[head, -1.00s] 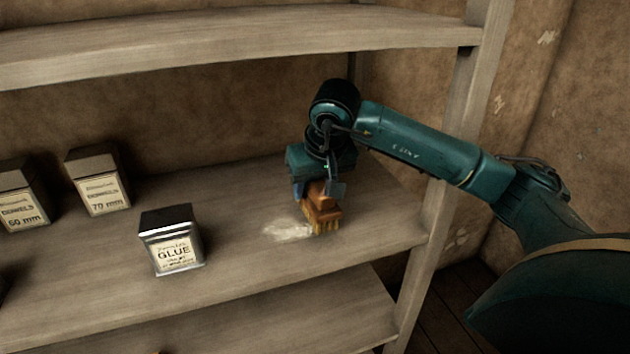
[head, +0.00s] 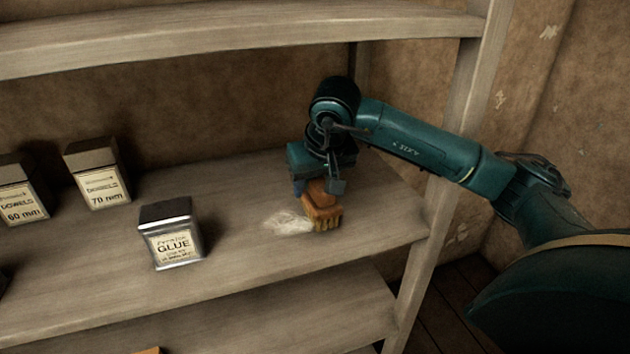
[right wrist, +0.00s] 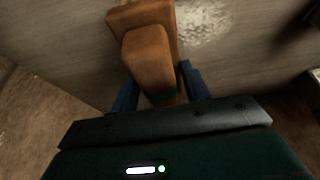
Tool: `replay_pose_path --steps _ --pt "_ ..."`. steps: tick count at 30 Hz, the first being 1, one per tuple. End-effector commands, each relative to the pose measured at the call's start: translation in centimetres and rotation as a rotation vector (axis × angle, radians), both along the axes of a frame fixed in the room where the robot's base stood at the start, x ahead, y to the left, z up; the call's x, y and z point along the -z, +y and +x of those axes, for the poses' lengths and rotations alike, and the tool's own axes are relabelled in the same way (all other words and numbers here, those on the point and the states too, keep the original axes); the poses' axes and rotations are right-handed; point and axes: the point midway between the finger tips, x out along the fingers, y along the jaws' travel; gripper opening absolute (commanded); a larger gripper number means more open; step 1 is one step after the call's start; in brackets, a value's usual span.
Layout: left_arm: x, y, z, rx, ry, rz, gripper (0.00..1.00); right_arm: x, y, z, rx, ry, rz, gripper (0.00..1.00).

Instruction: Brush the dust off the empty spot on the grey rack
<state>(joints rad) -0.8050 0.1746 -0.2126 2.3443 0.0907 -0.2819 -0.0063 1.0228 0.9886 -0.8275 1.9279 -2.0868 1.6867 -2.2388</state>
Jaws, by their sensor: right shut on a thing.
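My right gripper (head: 318,188) is shut on a brown wooden brush (head: 322,203) with pale bristles. The brush is at the right part of the grey rack's middle shelf (head: 250,196), its bristles at or close to the shelf surface. A pale patch of dust (head: 287,223) lies on the shelf just left of the bristles. In the right wrist view the brush (right wrist: 150,60) sits between the two blue fingers (right wrist: 160,95), and the dust (right wrist: 203,20) shows beside the brush head. Whether the bristles touch the shelf is hard to tell. My left gripper is not in view.
A glue tin (head: 171,236) stands left of the dust. A 70 mm dowels box (head: 97,173) and a 60 mm dowels box (head: 20,192) stand further left. An upper shelf (head: 240,32) overhangs, and a rack post (head: 450,190) stands on the right.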

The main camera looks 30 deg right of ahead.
Motion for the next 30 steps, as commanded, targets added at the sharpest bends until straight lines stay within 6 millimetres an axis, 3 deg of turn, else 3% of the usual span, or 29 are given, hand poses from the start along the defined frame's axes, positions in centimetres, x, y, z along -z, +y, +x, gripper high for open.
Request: replay_pose_path --steps 22,30 --pt "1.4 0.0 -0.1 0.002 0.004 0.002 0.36 1.6 0.0 0.0 0.001 -0.001 0.0 0.29" --pt "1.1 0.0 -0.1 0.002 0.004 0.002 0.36 1.3 0.8 0.2 0.0 -0.002 0.001 0.29"
